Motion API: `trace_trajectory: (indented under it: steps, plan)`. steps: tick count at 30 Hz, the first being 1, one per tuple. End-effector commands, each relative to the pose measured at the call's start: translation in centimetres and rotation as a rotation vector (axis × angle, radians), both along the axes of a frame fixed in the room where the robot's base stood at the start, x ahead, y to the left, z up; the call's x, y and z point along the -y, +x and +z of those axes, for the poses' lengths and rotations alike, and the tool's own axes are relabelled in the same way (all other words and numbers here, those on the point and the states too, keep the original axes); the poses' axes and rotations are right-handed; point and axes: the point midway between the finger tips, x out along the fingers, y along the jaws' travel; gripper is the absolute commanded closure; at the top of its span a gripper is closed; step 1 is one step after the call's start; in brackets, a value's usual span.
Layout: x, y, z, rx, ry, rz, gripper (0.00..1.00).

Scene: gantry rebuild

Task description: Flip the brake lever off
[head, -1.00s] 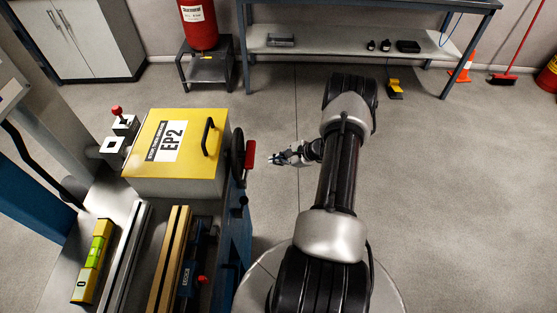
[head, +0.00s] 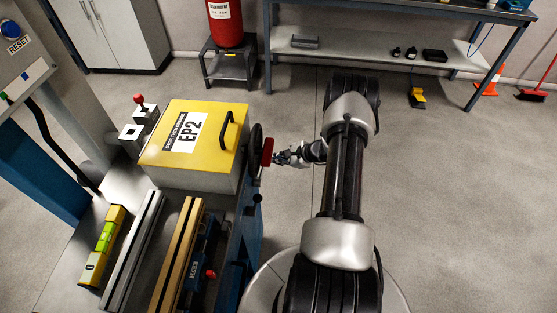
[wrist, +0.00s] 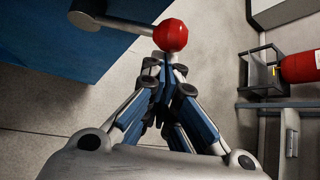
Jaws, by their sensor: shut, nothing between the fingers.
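In the wrist view a lever with a grey arm (wrist: 118,22) and a red ball knob (wrist: 170,35) sticks out from a blue side panel (wrist: 60,40). My gripper (wrist: 166,64) is shut and empty, its fingertips right at the knob's lower edge; I cannot tell whether they touch. In the head view my gripper (head: 279,158) is just right of a red grip (head: 267,152) at the dark handwheel (head: 255,148) on the cart's side. I cannot make out the ball knob separately there.
Metal bars and a spirit level (head: 103,245) lie in front. A workbench (head: 390,52) stands at the back. The floor on the right is open.

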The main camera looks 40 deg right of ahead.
Motion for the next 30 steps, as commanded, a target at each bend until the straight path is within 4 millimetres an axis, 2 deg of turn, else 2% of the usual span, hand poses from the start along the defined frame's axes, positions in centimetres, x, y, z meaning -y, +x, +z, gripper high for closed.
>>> trace_trajectory:
  steps: [30]
  plan:
    - [-0.5,-0.3,1.7,0.003,0.000,0.002,1.00]
